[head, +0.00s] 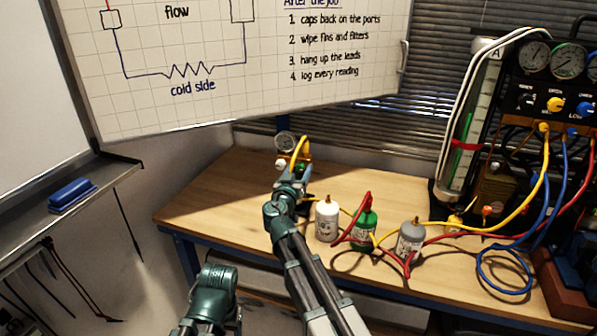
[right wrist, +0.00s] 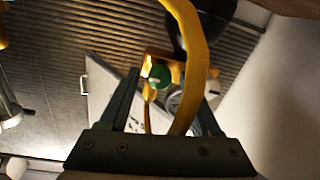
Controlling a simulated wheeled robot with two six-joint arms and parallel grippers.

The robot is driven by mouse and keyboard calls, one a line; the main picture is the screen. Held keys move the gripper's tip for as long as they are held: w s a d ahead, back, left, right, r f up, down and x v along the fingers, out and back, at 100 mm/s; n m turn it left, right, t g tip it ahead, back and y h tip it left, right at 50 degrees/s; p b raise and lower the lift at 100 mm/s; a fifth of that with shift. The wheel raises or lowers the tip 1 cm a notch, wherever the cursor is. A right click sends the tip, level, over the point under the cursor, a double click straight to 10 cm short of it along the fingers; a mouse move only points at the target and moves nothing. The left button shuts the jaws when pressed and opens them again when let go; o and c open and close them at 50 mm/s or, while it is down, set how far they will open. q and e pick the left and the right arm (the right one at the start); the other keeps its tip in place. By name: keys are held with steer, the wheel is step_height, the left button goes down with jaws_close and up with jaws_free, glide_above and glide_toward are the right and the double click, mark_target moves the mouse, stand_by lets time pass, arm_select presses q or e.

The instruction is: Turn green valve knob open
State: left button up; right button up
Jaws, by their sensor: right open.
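The green valve knob (right wrist: 161,75) shows in the right wrist view on a yellow fitting (right wrist: 158,62), partly behind a yellow hose. There, my right gripper (head: 296,176) is at the back left of the bench, right by the fitting and a small round gauge (head: 285,143). In the right wrist view my right gripper (right wrist: 168,98) is open. The knob appears between its fingers, beyond the hose; I cannot tell whether they touch it. My left gripper does not show.
The yellow hose (right wrist: 187,40) passes close in front of the right wrist camera. White (head: 327,220), green (head: 364,232) and grey (head: 411,240) bottles stand right of my right arm with a red hose. The gauge panel (head: 558,95) stands far right. The bench's left end (head: 205,200) is clear.

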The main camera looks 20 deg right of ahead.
jaws_close()
stand_by(0.4)
steer(key=n, duration=0.9)
steer(key=shift+n, duration=0.3)
steer(key=n, duration=0.4)
steer(key=shift+f+n, duration=0.1)
steer(key=shift+n, duration=2)
